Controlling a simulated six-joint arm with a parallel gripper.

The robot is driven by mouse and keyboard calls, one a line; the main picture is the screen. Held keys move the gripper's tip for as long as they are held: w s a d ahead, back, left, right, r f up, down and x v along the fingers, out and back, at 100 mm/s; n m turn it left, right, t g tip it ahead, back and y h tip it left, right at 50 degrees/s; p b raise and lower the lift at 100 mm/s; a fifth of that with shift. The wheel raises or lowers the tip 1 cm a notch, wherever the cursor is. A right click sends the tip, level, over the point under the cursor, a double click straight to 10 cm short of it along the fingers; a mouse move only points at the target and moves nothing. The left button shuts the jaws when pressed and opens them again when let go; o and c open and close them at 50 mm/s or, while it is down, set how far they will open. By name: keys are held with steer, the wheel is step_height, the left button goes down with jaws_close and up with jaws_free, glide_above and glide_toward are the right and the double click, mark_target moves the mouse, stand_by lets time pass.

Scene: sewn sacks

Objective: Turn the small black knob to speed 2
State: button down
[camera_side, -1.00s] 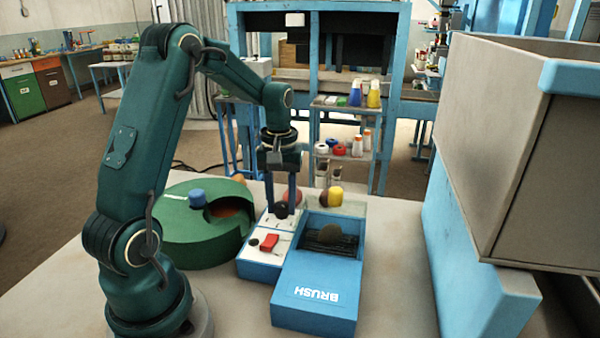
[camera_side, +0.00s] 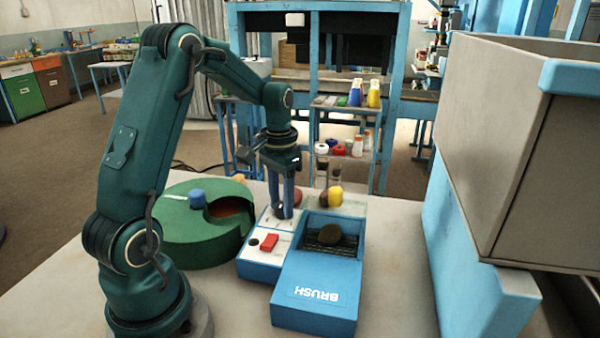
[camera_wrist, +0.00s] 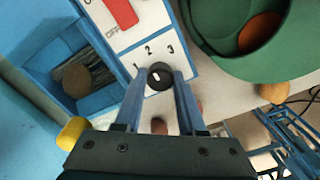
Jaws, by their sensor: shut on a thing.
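The small black knob (camera_wrist: 160,82) sits on a white panel with printed numbers 1, 2 and 3 (camera_wrist: 154,52) beside it. My gripper (camera_wrist: 159,78) is shut on the knob, one finger on each side. A short white mark shows on the knob's top; I cannot tell exactly which number it points to. In the side view my gripper (camera_side: 283,213) reaches down to the panel's far end, and the fingers mostly hide the knob. A red switch (camera_side: 269,242) sits nearer on the same panel (camera_side: 284,226).
A green round bowl (camera_side: 195,245) stands close on the left. Small round things, one yellow (camera_side: 335,195), lie behind. The table's front right is clear.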

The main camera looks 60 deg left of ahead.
mark_target(282, 204)
stand_by(0.5)
steer(key=c, duration=0.5)
jaws_free()
steer(key=shift+r, duration=2.6)
steer(key=shift+d, duration=0.1)
